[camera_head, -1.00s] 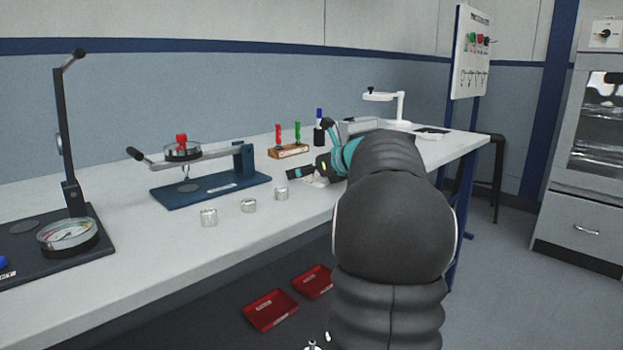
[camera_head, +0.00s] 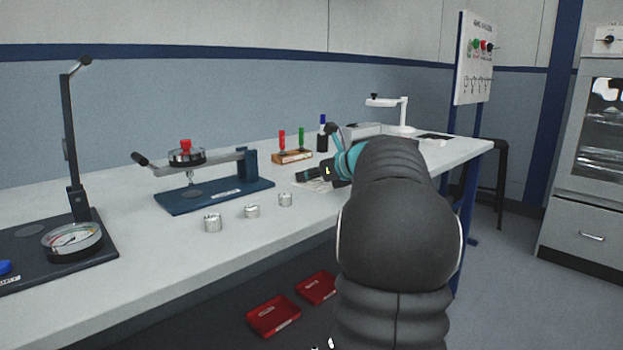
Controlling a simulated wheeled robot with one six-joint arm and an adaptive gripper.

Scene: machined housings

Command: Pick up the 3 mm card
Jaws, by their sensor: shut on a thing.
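My gripper (camera_head: 300,176) is at the far part of the bench, to the right of the blue press fixture, with its dark fingers pointing left. It is low over some pale, flat cards (camera_head: 317,186) on the bench top. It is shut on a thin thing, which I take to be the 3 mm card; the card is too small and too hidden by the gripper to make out. My dark arm blocks the view of the bench to the right of the gripper.
Several metal housings (camera_head: 251,211) stand near the front edge. A white stand lamp (camera_head: 402,115) is behind.

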